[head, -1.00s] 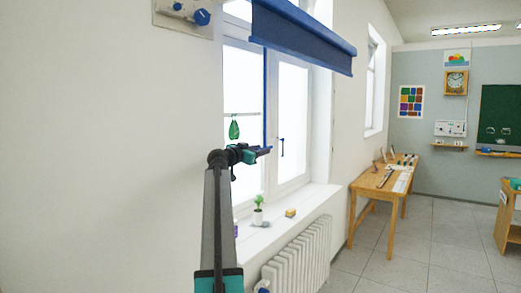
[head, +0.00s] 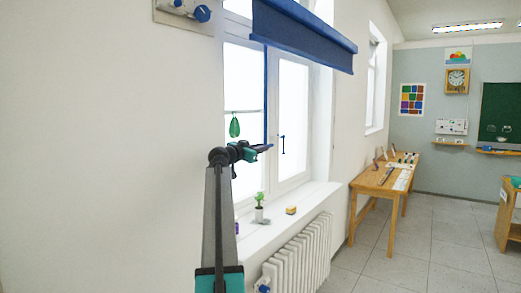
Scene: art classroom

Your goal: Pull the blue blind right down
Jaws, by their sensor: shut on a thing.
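The blue blind (head: 300,38) hangs across the top of the window, with most of the glass below it bare. A thin blue pull strip (head: 265,95) hangs straight down from the blind's near end. My gripper (head: 264,147) is at the strip's lower part, well below the blind, and is shut on it. The fingertips are small here, and the exact grip is hard to make out.
The window sill (head: 300,210) holds a small potted plant (head: 259,207) and a yellow block (head: 291,210). A white radiator (head: 305,245) stands below. A green ornament (head: 235,126) hangs by the glass. A wooden table (head: 375,180) stands farther right.

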